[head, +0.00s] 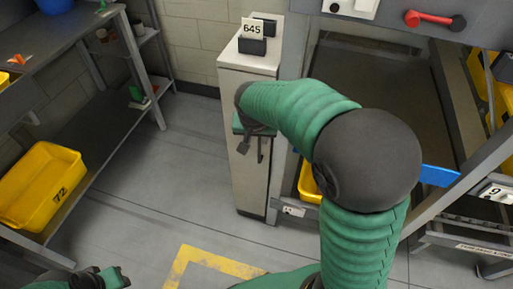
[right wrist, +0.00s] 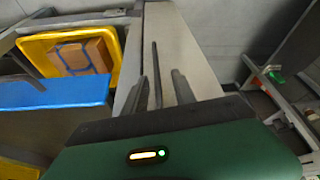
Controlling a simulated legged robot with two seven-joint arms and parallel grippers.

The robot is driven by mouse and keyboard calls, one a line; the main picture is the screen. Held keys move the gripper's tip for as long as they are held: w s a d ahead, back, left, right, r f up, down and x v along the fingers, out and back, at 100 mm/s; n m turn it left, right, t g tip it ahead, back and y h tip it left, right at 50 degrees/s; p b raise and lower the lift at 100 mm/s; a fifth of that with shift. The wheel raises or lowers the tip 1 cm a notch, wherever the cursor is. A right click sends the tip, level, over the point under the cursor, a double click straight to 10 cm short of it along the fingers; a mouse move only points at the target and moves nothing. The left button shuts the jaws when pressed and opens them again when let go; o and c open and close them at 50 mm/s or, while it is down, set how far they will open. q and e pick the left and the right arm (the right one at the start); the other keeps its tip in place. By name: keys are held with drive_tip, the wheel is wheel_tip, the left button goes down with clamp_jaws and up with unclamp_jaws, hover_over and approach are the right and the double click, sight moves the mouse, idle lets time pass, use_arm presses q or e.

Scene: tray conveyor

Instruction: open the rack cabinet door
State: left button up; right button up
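The narrow pale cabinet (head: 230,110) stands upright in the middle of the head view, and its front looks shut. It also shows in the right wrist view (right wrist: 185,45). My right gripper (head: 251,152) is in front of the cabinet's upper front, fingers pointing down in the picture. In the right wrist view its two dark fingers (right wrist: 160,92) are apart. A thin dark upright bar (right wrist: 155,62), perhaps the door handle, shows between them; I cannot tell whether they touch it. My left gripper (head: 112,278) is at the bottom left, partly cut off, far from the cabinet.
A shelf with a yellow bin (head: 42,185) is at left. A grey machine frame with a red handle (head: 434,19) and a blue panel (head: 440,176) is at right. Floor left of the cabinet is clear.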

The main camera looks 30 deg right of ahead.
sight(260, 142)
drive_tip(key=x, duration=0.2)
drive_tip(key=b+x, duration=0.1)
drive_tip(key=x, duration=0.2)
drive_tip(key=shift+d+f, duration=0.35)
drive_tip(key=shift+d, duration=0.05)
drive_tip(key=shift+w+d+f+b, duration=0.1)
drive_tip(key=shift+d+f+b, duration=0.2)
drive_tip(key=shift+f, duration=0.05)
drive_tip(key=shift+a+r, duration=0.15)
drive_tip(key=shift+a, duration=0.15)
drive_tip(key=shift+c, duration=0.7)
clamp_jaws()
